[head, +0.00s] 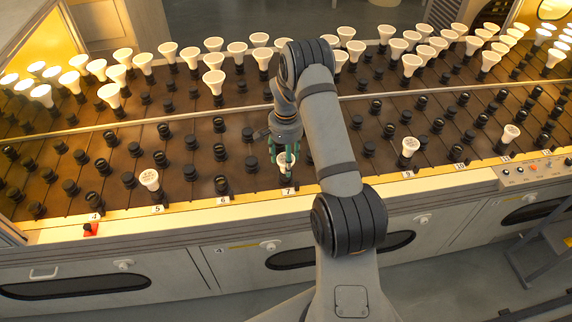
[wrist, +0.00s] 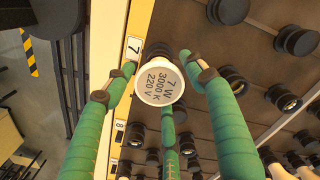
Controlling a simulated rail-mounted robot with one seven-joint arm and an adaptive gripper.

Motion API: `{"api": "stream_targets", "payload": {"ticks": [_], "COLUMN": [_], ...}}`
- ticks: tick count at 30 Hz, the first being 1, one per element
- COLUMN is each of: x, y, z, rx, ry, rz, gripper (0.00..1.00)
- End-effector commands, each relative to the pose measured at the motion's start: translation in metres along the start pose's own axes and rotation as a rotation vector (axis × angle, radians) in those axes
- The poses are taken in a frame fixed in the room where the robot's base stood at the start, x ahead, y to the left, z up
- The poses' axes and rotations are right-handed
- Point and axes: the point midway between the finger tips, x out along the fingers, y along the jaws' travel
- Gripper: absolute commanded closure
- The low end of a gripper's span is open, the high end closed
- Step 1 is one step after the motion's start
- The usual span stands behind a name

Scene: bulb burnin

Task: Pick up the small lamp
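The small lamp (head: 286,161) is a white bulb standing in the front row of sockets by label 7. In the wrist view its round white face (wrist: 160,84) is marked 7 W, 3000 K, 220 V and sits over a dark socket. My gripper (head: 284,155) is right above and around the lamp, pointing down. In the wrist view its green fingers (wrist: 159,68) surround the lamp head on several sides and look spread. I see no clear grip; contact at the lamp's neck is hidden by its face.
Other front-row lamps stand by label 5 (head: 149,179), near label 9 (head: 410,147) and at the right (head: 510,133). Many white lamps fill the back rows. Empty black sockets surround the lamp. A red piece (head: 90,229) lies on the front ledge by label 4.

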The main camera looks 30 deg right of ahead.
Motion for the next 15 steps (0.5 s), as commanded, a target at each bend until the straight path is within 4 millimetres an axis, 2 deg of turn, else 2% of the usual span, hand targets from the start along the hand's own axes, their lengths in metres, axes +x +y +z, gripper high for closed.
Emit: {"api": "stream_targets", "payload": {"ticks": [15], "x": [-0.0002], "y": [0.0000], "z": [0.0000], "rx": [0.000], "ry": [0.000], "rz": [0.000], "gripper": [0.77]}}
